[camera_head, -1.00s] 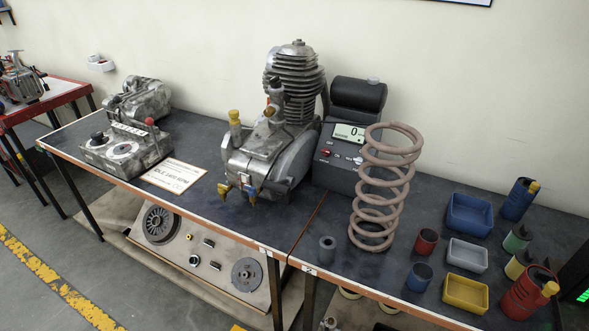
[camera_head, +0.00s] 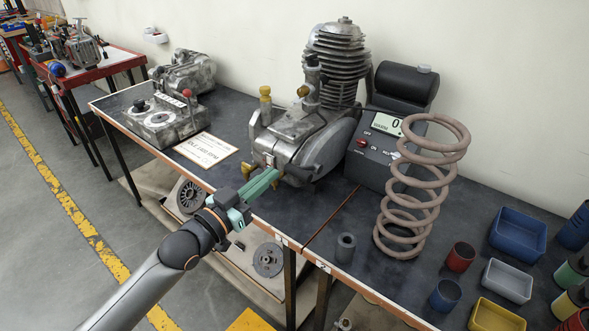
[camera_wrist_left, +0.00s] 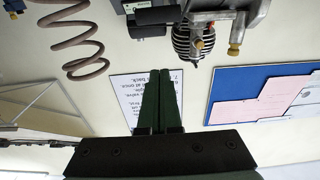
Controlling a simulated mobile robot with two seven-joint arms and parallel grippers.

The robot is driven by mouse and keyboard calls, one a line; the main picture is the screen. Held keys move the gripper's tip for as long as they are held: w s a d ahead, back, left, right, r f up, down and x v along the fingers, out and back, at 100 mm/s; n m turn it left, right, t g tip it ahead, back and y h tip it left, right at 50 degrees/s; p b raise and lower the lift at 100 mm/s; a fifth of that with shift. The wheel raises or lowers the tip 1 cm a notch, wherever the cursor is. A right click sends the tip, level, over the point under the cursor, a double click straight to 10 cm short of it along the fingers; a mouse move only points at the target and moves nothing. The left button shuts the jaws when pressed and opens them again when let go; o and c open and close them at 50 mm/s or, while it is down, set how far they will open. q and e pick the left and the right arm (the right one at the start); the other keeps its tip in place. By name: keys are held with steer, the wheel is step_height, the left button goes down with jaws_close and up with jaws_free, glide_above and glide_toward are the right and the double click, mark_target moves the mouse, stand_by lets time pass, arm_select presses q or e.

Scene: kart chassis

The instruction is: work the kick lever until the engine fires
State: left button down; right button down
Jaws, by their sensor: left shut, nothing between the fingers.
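The grey finned engine (camera_head: 312,135) stands on the dark bench and also shows upside down at the top of the left wrist view (camera_wrist_left: 188,42). Brass-coloured pieces (camera_head: 247,170) stick out low on its front; I cannot tell which part is the kick lever. My right gripper is not in view.
A black console (camera_head: 385,140) with a display reading 0 stands right of the engine. A tall coil spring (camera_head: 425,185), a small grey cylinder (camera_head: 345,248) and bins (camera_head: 518,233) are further right. A switch box (camera_head: 158,122) and a placard (camera_head: 206,149) lie left.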

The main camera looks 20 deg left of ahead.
arm_select(q)
steer(key=shift+w, duration=0.1)
glide_above(297, 172)
steer(key=shift+r+p, duration=0.35)
steer(key=shift+r, duration=0.1)
steer(key=shift+s+a+f, duration=0.1)
steer(key=shift+s+f, duration=0.1)
steer(key=shift+f, duration=0.5)
steer(key=shift+s+a+f, duration=0.1)
steer(key=shift+s+f, duration=0.05)
steer(key=shift+f, duration=0.5)
steer(key=shift+s+f, duration=0.2)
steer(key=shift+f, duration=0.5)
